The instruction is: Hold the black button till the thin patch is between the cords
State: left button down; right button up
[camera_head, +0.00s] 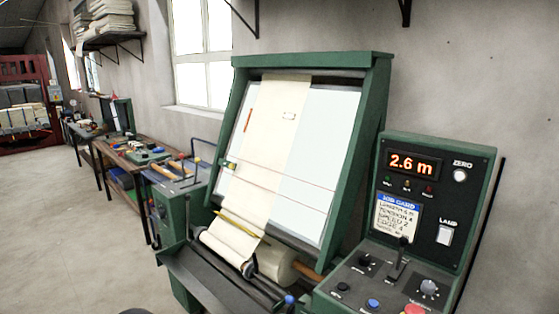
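A cream cloth (270,150) runs down over a pale lit board in a green sloping frame. Two thin reddish cords (310,183) cross the board and cloth, one above the other. No other thin area is clear. A small black button (343,287) is at the left of the control panel, apparently untouched. Neither gripper is in view.
The green control box (485,160) shows "2.6 m". A black lever (399,258), a blue button (373,304) and a red button (414,309) share the panel. Cloth rolls (275,263) lie below the frame. A tool bench is at left; open floor lies beyond.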

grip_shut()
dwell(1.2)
